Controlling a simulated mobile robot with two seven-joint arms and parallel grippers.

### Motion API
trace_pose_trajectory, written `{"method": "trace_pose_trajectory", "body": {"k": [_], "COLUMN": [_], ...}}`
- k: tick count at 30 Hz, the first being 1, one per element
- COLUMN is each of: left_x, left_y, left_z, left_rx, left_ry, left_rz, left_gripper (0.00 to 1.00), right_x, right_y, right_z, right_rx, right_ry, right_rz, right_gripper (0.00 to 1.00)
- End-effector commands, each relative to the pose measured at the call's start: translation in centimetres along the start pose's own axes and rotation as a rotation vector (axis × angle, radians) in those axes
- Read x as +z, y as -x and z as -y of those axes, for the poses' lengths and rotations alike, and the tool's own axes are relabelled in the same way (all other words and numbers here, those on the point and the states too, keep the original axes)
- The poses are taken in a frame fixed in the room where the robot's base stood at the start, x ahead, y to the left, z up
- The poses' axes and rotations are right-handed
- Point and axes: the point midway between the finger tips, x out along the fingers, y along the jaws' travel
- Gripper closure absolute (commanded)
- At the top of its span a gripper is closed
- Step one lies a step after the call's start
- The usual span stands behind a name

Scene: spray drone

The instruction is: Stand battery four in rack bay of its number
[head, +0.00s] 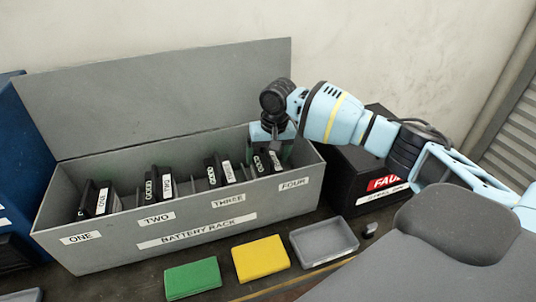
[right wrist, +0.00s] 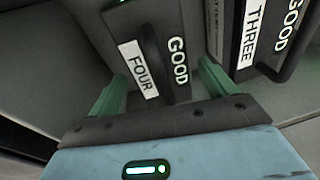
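The grey battery rack (head: 195,228) has bays marked ONE to FOUR along its front. Battery four (head: 259,164), black with FOUR and GOOD labels, stands in the rightmost bay, behind the FOUR label. My right gripper (head: 273,143) points down over it. In the right wrist view the green fingers (right wrist: 162,84) are spread on either side of the top of battery four (right wrist: 155,55), with a visible gap at the right finger. The battery's lower part is hidden in the rack. My left gripper is not in view.
Other batteries stand in bays one (head: 100,200), two (head: 160,186) and three (head: 219,170). The raised grey lid (head: 160,98) is behind. In front lie a green pad (head: 192,279), a yellow pad (head: 260,259) and a grey tray (head: 324,260). A black fault box (head: 350,180) stands right.

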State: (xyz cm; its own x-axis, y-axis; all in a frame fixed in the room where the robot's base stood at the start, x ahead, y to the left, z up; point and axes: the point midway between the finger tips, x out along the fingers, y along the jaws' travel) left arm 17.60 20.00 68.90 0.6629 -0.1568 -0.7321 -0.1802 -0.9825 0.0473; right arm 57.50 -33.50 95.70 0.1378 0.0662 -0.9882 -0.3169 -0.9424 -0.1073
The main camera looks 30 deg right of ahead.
Motion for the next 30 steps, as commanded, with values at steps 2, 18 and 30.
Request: {"method": "trace_pose_trajectory", "body": {"k": [2, 18, 30], "left_x": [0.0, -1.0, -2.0], "left_y": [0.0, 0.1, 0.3], "left_z": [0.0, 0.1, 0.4], "left_rx": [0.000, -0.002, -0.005], "left_ry": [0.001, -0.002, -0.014], "left_rz": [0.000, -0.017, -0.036], "left_gripper": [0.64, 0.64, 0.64], "right_x": [0.0, -0.1, -0.1], "right_y": [0.0, 3.9, 10.7], "right_z": [0.0, 0.0, 0.0], "right_rx": [0.000, -0.002, -0.001], "right_ry": [0.000, -0.001, 0.000], "right_rz": [0.001, -0.003, 0.000], "right_gripper": [0.13, 0.13, 0.13]}}
